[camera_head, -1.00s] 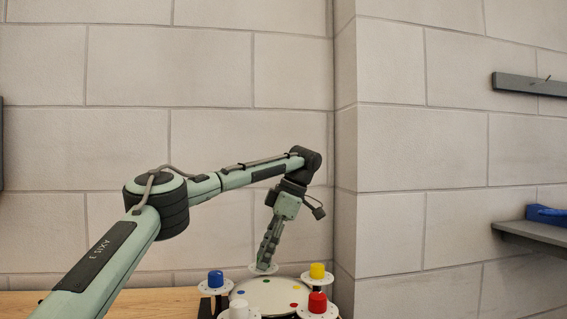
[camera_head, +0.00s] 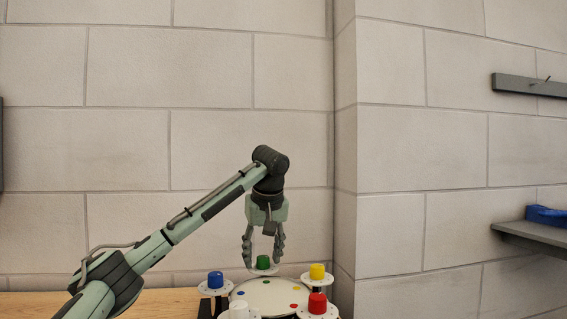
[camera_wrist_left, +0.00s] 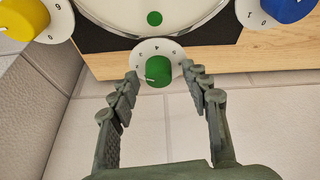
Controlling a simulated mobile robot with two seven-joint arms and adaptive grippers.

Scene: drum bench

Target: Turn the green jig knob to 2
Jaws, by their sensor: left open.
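The green knob (camera_head: 263,262) stands on a white numbered dial at the far edge of the round white drum plate (camera_head: 268,293). In the left wrist view the green knob (camera_wrist_left: 158,71) sits on its dial (camera_wrist_left: 143,52), just beyond and between the fingertips. My left gripper (camera_head: 264,262) points down with one finger on either side of the green knob. It is open, and its fingers (camera_wrist_left: 162,82) appear apart from the knob. I cannot read the knob's setting for sure. My right gripper is out of view.
Blue (camera_head: 215,280), yellow (camera_head: 317,271), red (camera_head: 317,303) and white (camera_head: 239,309) knobs surround the plate on their own dials. A wooden bench top (camera_head: 150,303) lies to the left. A wall stands close behind, and a shelf (camera_head: 535,238) is at the right.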

